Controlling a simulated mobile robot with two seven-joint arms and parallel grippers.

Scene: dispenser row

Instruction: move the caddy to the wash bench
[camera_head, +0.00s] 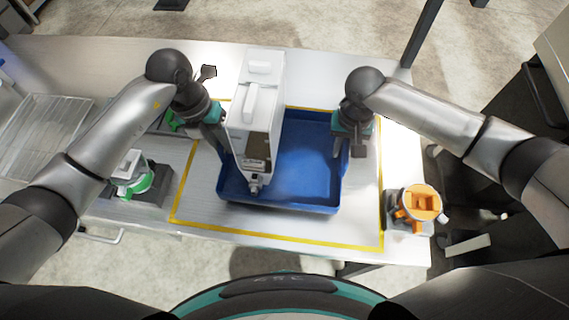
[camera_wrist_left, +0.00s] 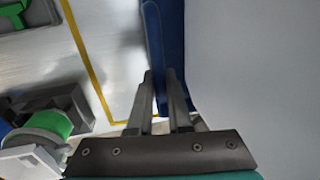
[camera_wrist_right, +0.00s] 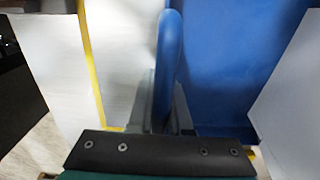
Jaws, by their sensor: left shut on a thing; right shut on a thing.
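The caddy is a blue open tray (camera_head: 305,170) in the middle of the head view, over a yellow-outlined area of a white bench (camera_head: 330,75). I cannot tell if it touches the bench or if this is the wash bench. A tall white dispenser (camera_head: 257,95) stands in its left part. My left gripper (camera_head: 227,146) is shut on the caddy's left wall, which also shows in the left wrist view (camera_wrist_left: 153,50). My right gripper (camera_head: 341,148) is shut on the right wall, seen in the right wrist view (camera_wrist_right: 170,45). The dispenser hides part of the left wall.
A grey and orange device (camera_head: 422,203) sits at the bench's right front edge. A green and white device (camera_head: 130,178) on a dark base sits left of the yellow outline (camera_head: 290,243). A wire rack (camera_head: 45,125) lies farther left. The bench's back strip looks clear.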

